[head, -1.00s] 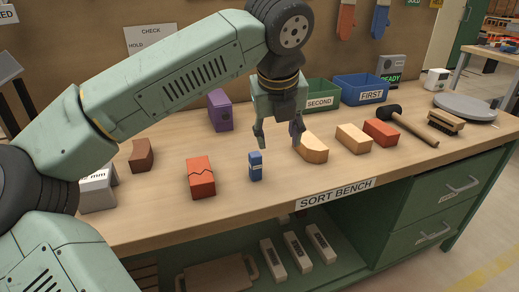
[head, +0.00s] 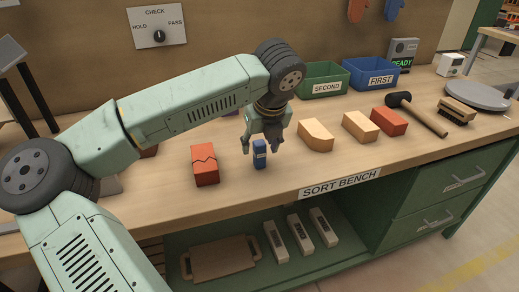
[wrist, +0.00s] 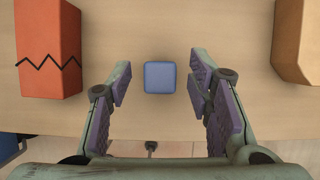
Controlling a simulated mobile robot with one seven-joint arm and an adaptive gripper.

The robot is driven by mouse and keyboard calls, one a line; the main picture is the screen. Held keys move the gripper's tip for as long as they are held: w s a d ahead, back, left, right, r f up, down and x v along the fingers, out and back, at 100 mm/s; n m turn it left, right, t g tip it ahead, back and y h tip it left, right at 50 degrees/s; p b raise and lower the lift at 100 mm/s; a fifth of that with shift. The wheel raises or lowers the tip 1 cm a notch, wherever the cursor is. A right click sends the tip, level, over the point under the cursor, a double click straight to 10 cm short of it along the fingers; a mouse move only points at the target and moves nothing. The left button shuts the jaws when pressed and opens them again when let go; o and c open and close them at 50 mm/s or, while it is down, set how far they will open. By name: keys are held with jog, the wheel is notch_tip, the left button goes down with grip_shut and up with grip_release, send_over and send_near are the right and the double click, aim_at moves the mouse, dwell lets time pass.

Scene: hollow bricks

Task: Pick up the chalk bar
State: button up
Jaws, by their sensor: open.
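The chalk bar, a small upright blue block with a pale label (head: 260,158), stands on the bench near its front edge. In the wrist view its blue top (wrist: 160,77) lies between my fingers, with a gap on both sides. My gripper (head: 261,143) is open and points down over the bar, one finger to each side. The wrist view shows both purple-padded fingers of my gripper (wrist: 160,86) spread apart, with nothing held. The head view does not show clearly how far down the bar the fingertips reach.
A red brick with a black zigzag line (head: 205,170) stands left of the bar. A tan brick with a cut corner (head: 316,138) lies to the right, beyond it another tan brick (head: 361,128), a red brick (head: 389,122) and a mallet (head: 425,118). Bins stand behind.

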jog(key=shift+w+a+f, duration=0.1)
jog(key=shift+w+f, duration=0.1)
jog(key=shift+f, duration=0.35)
jog(key=shift+c, duration=0.6)
grip_shut()
